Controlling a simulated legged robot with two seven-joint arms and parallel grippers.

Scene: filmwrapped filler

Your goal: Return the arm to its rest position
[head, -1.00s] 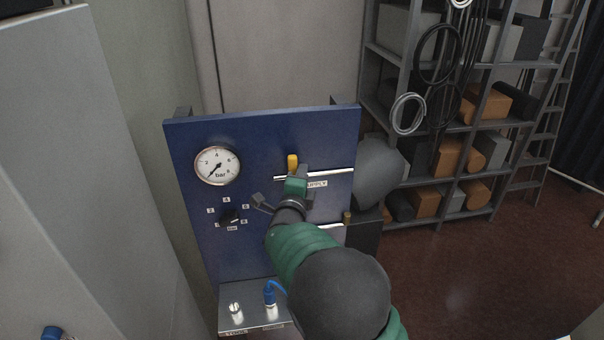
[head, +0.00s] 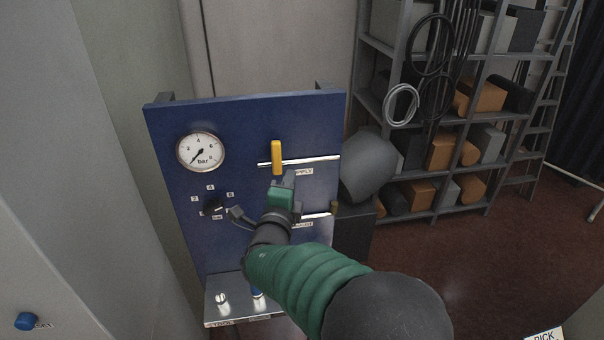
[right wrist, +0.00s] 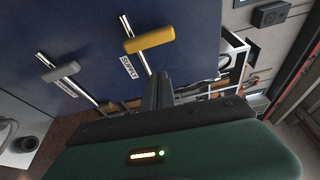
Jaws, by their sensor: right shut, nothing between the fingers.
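My right arm reaches up from the lower right in the head view. Its gripper (head: 283,178) is in front of the blue panel (head: 235,125), just below the yellow valve handle (head: 277,157). In the right wrist view the two dark fingers (right wrist: 158,90) are together and empty. The yellow handle (right wrist: 149,39) is apart from them there, beside the "SUPPLY" label (right wrist: 130,68). The handle stands upright across a bright horizontal pipe (head: 312,161) in the head view. My left gripper is not in view.
The panel carries a pressure gauge (head: 200,151) and a black selector knob (head: 212,206). Below is a metal ledge (head: 240,311) with fittings, partly hidden by my arm. A grey tank (head: 367,170) and loaded shelves (head: 463,123) stand right. Open floor (head: 500,260) lies at lower right.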

